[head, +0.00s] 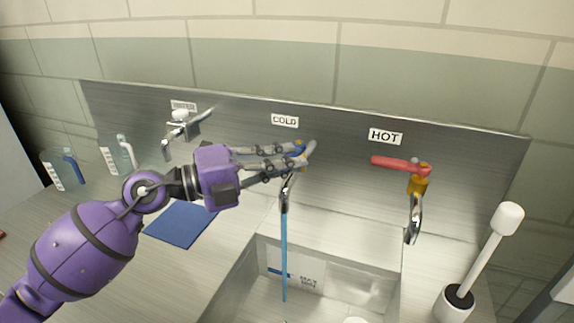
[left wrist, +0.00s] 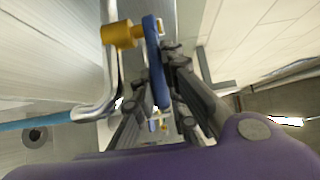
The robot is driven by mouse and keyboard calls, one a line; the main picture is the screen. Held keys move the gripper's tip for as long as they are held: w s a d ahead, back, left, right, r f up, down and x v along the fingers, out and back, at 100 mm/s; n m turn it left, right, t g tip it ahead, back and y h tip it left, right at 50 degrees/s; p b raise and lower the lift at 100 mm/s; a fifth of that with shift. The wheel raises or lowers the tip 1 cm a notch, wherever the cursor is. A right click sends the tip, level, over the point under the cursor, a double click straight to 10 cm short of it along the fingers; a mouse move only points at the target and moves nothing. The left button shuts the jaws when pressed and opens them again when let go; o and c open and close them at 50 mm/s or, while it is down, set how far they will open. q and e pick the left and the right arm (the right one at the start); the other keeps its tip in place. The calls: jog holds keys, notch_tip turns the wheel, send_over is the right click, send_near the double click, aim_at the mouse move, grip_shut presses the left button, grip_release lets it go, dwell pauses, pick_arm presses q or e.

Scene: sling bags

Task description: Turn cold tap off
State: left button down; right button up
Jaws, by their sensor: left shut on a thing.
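The cold tap is under the COLD label (head: 285,120) on the metal back panel. Its chrome spout (head: 286,192) points down, and a blue stream of water (head: 284,250) runs from it into the sink. My left gripper (head: 306,157) reaches in from the left and is shut on the tap's blue handle, which its fingers mostly hide in the head view. In the left wrist view the blue handle (left wrist: 154,60) stands between the fingers, beside the yellow valve body (left wrist: 118,35). My right gripper is not in view.
The hot tap with its red handle (head: 398,163) is to the right. Another metal tap (head: 182,125) is to the left. A metal sink (head: 335,265) lies below. A blue cloth (head: 180,224), bottles (head: 62,170) and a white brush (head: 483,255) stand or lie around it.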

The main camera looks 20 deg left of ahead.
aim_at(282, 157)
pick_arm(q)
jog(key=shift+w+a+f+m+g+h+b, duration=0.15)
jog(key=shift+a+f+m+g+h+b, duration=0.2)
jog(key=shift+g+h+b, duration=0.3)
jog(key=shift+a+r+m+g+b, duration=0.1)
jog(key=shift+r+m+g+b, duration=0.05)
jog(key=shift+m+g+b, duration=0.25)
jog(key=m+g+b, duration=0.1)
jog(key=a+m+g+h+b, duration=0.1)
jog(key=g, duration=0.1)
jog(key=a+m+g+h, duration=0.1)
jog(key=g, duration=0.1)
jog(key=shift+w+a+r+m+h+b, duration=0.1)
jog(key=shift+w+r+m+h+b, duration=0.15)
jog(key=shift+w+m+b, duration=0.15)
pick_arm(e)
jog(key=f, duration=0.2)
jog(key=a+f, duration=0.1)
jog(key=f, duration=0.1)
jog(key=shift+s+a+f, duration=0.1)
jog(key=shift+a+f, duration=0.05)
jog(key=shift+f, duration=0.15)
pick_arm(q)
jog(key=shift+g, duration=0.35)
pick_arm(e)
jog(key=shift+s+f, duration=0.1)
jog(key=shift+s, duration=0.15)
